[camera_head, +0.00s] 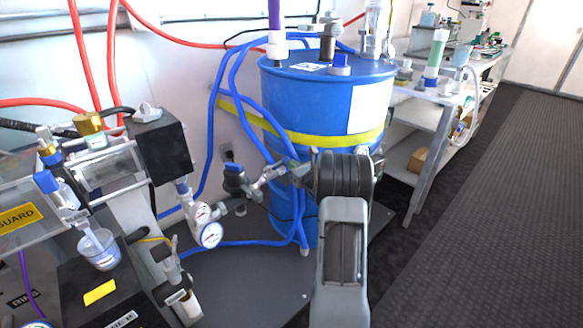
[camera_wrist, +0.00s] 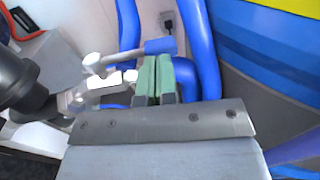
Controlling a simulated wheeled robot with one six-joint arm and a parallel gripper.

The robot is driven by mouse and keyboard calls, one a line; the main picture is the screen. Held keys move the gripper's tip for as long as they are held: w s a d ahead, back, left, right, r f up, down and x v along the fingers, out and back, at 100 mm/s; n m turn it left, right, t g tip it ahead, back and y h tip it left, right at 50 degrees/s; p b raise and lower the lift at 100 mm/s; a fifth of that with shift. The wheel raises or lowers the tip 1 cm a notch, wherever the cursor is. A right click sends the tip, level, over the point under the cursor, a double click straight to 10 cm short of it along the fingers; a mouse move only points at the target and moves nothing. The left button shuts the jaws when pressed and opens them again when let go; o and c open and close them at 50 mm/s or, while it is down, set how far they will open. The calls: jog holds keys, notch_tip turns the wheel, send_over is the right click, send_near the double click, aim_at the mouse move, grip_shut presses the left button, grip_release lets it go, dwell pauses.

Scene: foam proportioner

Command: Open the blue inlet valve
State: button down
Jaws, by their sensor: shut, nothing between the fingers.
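The inlet valve lever shows in the wrist view as a metal bar with a blue grip (camera_wrist: 160,46) at its right end. Its bar runs left to a pale metal body (camera_wrist: 95,90). My gripper (camera_wrist: 156,74) has green-padded fingers, shut together with nothing between them. The fingertips overlap the area just below the blue grip; I cannot tell whether they touch it. In the head view, metal pipe fittings (camera_head: 268,176) lie left of my dark wrist, in front of the drum. My wrist hides part of this area, and the lever's exact angle is unclear there.
A blue drum (camera_head: 285,105) with a yellow band stands behind my wrist. Blue hoses (camera_wrist: 206,55) pass close to the fingers on the right. Pressure gauges (camera_head: 210,234) and a black box (camera_head: 160,146) are to the left. A bench (camera_head: 430,100) stands at the back right; the floor there is clear.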

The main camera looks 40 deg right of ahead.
jog(key=s+d+p, duration=0.2)
jog(key=s+d, duration=0.1)
jog(key=s, duration=1)
jog(key=s+a+r+n+g+y+p, duration=0.1)
jog(key=a+r+n+g+y+p, duration=0.35)
jog(key=a+r+n+p, duration=0.7)
jog(key=s+a+r+n+g+y+p, duration=0.2)
jog(key=a+r+n+g+y+p, duration=0.35)
jog(key=a, duration=1.05)
jog(key=s+a+r+n+g+h+p, duration=0.2)
jog(key=s+r+n+h+p, duration=0.3)
jog(key=r+n, duration=0.4)
jog(key=s+a+r+n+g+h+p, duration=0.2)
jog(key=s+r+n+h+p, duration=0.3)
jog(key=s+r+n+p, duration=0.3)
notch_tip(320, 180, up, 3)
jog(key=shift+s+a+f+n+h, duration=0.2)
jog(key=shift+s+a+n+h, duration=0.15)
jog(key=shift+s+n, duration=0.35)
